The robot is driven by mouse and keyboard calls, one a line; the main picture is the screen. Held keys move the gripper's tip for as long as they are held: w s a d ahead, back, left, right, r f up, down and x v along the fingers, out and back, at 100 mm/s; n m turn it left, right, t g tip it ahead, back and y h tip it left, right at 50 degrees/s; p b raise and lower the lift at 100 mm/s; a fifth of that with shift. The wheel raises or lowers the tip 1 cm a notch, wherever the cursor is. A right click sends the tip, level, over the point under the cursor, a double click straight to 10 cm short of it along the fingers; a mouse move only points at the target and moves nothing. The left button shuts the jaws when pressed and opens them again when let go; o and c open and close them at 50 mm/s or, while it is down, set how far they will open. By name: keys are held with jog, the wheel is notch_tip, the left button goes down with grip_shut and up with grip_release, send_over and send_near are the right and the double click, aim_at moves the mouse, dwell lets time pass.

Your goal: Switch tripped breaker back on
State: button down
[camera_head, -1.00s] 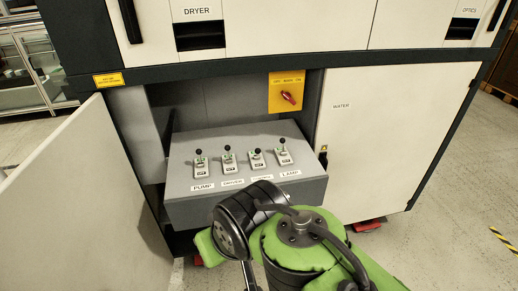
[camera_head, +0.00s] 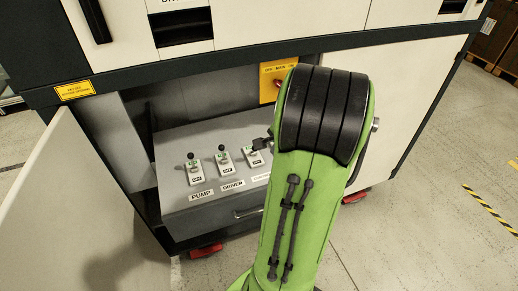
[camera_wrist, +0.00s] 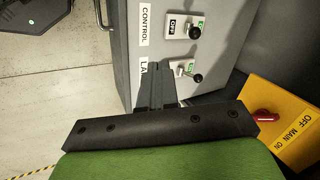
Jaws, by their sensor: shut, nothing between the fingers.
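A grey breaker box (camera_head: 175,218) stands in the open cabinet bay. The pump breaker (camera_head: 195,174) and driver breaker (camera_head: 226,162) have black-knobbed levers raised over their OFF plates. The control breaker (camera_head: 253,157) is partly hidden by my arm; it also shows in the wrist view (camera_wrist: 180,26), black knob toward its green-marked end. The lamp breaker (camera_wrist: 184,69) is hidden in the head view and partly covered by my fingers in the wrist view. My gripper (camera_wrist: 155,70) is shut and empty, fingertips over the lamp label, beside the lamp breaker. Contact with it is unclear.
A yellow main-switch plate (camera_head: 277,70) with a red knob (camera_wrist: 264,115) is beside my gripper in the wrist view. An open cabinet door (camera_head: 75,200) bounds the bay at left, and the water panel (camera_head: 410,120) at right.

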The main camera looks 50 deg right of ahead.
jog(key=b+x, duration=0.1)
jog(key=x, duration=0.9)
jog(key=shift+w+f+b, duration=0.25)
jog(key=shift+b, duration=0.15)
jog(key=w, duration=0.1)
jog(key=w+d+r, duration=0.1)
jog(key=shift+w+p, duration=0.35)
jog(key=shift+w+d+r, duration=0.15)
jog(key=shift+w+d, duration=0.05)
jog(key=shift+w, duration=0.25)
jog(key=shift+r, duration=0.1)
jog(key=shift+r+p, duration=0.1)
jog(key=shift+p, duration=0.45)
jog(key=shift+w+d+g+p, duration=0.1)
jog(key=shift+w+g+p, duration=0.05)
jog(key=shift+g+p, duration=0.15)
jog(key=shift+w+r+y+p, duration=0.1)
jog(key=shift+r+y+p, duration=0.15)
jog(key=shift+p, duration=0.45)
